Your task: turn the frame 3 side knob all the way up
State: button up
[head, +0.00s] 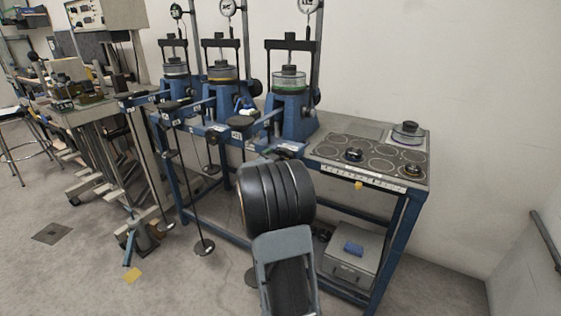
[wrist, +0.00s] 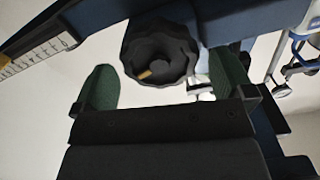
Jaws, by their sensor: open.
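A black scalloped knob (wrist: 160,52) with a hollow round face and a small tan mark shows in the wrist view. My gripper (wrist: 163,82) is open, with one green pad to the left of the knob and one to the right. The knob lies between and beyond the pads, and I cannot tell whether either touches it. In the head view, three blue lever frames stand in a row, and the rightmost one (head: 295,118) has a dark knob (head: 316,96) on its right side. Their number labels are too small to read. My arm hides the gripper in the head view.
A tray top (head: 372,160) with round recesses and several weights is at the bench's right end. A grey box (head: 352,258) sits on the lower shelf. Hanging rods with disc weights (head: 203,246) stand below the levers. The floor at the right is clear.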

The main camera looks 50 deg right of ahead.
jog(key=shift+c, duration=0.2)
jog(key=c, duration=0.9)
jog(key=shift+m, duration=0.4)
jog(key=o, duration=0.9)
jog(key=shift+o, duration=0.2)
jog(key=p+v, duration=0.1)
jog(key=v, duration=1.2)
jog(key=shift+a, duration=0.4)
